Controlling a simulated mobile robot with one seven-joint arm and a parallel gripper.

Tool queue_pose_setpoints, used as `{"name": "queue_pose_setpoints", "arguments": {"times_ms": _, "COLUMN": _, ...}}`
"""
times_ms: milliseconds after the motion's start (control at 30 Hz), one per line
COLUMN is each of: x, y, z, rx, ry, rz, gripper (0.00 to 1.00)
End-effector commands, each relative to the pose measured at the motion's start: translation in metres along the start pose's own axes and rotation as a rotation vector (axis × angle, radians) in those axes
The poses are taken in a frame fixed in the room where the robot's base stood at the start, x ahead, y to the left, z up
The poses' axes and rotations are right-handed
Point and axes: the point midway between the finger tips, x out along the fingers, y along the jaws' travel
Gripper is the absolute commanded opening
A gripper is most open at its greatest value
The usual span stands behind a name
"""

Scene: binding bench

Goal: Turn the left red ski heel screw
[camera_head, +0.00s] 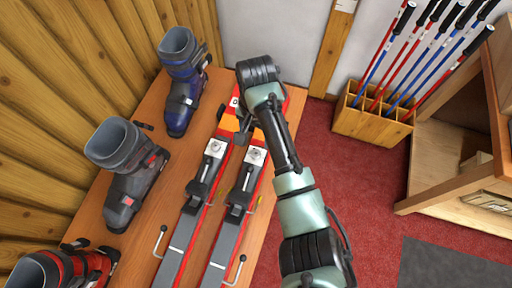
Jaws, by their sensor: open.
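A pair of red skis lies side by side on the wooden bench, the left ski (182,232) and the right ski (222,238). Each has a dark binding with a pale plate and small round detail, the left plate (215,147) and the right plate (255,156). The screws themselves are too small to make out, and I cannot tell which binding end is the heel. My gripper (242,132) is open and points down over the far part of the skis, beyond the plates. My wrist hides part of the skis there. Contact cannot be seen.
Blue (183,88), grey (130,178) and red (62,268) boots stand along the left of the bench (150,222). Metal-handled clamps sit near the skis (161,240). A pole rack (372,122) and wooden shelf (455,190) stand right, across red carpet (350,180).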

Motion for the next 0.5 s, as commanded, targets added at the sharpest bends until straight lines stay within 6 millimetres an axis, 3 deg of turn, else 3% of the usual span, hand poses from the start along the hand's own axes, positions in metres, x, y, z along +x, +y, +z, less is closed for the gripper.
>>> {"name": "queue_pose_setpoints", "arguments": {"times_ms": 300, "x": 0.067, "y": 0.0, "z": 0.0, "rx": -0.002, "ry": 0.001, "rz": 0.002, "gripper": 0.65}}
{"name": "queue_pose_setpoints", "arguments": {"times_ms": 500, "x": 0.09, "y": -0.001, "z": -0.001, "rx": -0.003, "ry": 0.004, "rz": -0.001, "gripper": 0.65}}
